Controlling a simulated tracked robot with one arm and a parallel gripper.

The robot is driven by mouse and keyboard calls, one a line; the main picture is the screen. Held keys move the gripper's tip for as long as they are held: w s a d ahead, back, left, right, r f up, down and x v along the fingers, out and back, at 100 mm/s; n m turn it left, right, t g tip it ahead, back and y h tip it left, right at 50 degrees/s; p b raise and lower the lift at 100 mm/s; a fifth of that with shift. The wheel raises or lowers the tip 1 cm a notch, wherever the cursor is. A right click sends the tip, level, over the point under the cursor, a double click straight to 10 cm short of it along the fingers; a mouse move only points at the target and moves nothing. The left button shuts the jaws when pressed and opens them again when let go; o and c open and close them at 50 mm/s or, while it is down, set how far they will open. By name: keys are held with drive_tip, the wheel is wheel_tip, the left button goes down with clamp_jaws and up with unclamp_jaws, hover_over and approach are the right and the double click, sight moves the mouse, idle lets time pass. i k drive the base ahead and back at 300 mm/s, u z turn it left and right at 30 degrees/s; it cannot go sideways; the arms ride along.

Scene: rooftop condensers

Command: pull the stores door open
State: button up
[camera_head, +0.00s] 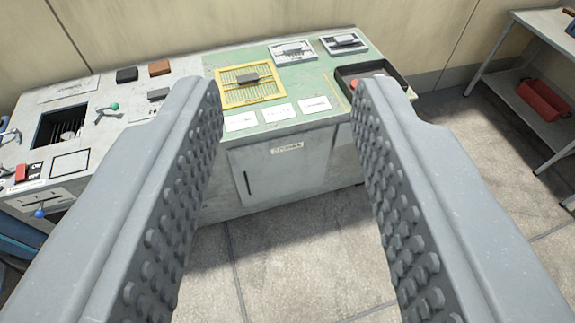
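The stores door (290,175) is a grey panel in the front of the bench, with a small label (287,148) at its top whose lettering is too small to read surely. A dark upright bar handle (247,184) is near the door's left edge. The door looks shut, flush with the bench front. My gripper (287,93) is open and empty, its two studded grey fingers wide apart. In the picture the door and handle show between the fingers, beyond and below the tips. The fingers do not appear to touch the door.
The bench top (310,88) carries a yellow grid (236,95), white cards, small blocks and a black tray (395,84) at the right. Levers stand at the left. A shelf with a red bin (543,101) is at the far right. The tiled floor before the door is clear.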

sight(268, 170)
drive_tip(key=i, duration=0.9)
drive_tip(key=u, duration=0.05)
